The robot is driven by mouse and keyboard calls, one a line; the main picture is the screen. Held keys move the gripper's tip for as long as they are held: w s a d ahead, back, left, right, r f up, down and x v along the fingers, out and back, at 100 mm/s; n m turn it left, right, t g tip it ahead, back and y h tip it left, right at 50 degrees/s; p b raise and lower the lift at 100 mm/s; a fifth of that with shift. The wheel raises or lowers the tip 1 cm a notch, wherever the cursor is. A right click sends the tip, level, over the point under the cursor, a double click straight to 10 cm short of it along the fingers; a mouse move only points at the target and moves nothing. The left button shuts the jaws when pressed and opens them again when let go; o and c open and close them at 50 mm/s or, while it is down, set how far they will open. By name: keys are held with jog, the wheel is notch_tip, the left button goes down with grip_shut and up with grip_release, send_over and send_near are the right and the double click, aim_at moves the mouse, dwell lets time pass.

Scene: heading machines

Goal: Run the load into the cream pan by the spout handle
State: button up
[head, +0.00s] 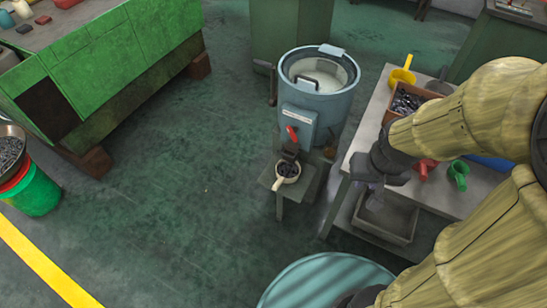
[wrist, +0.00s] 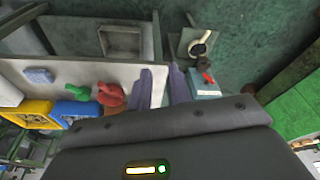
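The cream pan (head: 279,184) sits on a small grey stand (head: 303,187) under the spout (head: 289,152) of a blue-grey drum machine (head: 334,108). Dark matter shows inside the pan, and its handle points toward the front. The red spout handle (head: 292,134) is on the machine's front box, above the spout. In the wrist view the red handle (wrist: 208,77) and the cream pan (wrist: 207,37) lie right of my fingers. My gripper (wrist: 162,72) is open and empty. In the head view my gripper (head: 373,196) is right of the pan, by the bench edge, touching nothing I can make out.
The bench (head: 343,165) at right carries a brown bin of metal pieces, a yellow scoop (head: 402,75), a red scoop and a green scoop (head: 459,174). A grey tray (head: 386,219) is on its lower shelf. A teal drum top (head: 325,281) stands in front.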

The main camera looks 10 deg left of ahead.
jog(key=shift+a, duration=0.15)
jog(key=w+a+f+n+t+y+b, duration=0.2)
jog(key=w+a+f+n+t+b, duration=0.2)
jog(key=w+f+n+b, duration=0.3)
jog(key=w+a+f+n+t+y+b, duration=0.2)
jog(key=w+a+f+n+t+b, duration=0.2)
jog(key=f+b, duration=1.2)
jog(key=w+a+f+n+t+y+b, duration=0.3)
jog(key=w+f+n+b, duration=0.7)
jog(key=f, duration=0.9)
jog(key=shift+w+a+t+b, duration=0.6)
jog(key=shift+a+b, duration=0.5)
jog(key=shift+b, duration=0.05)
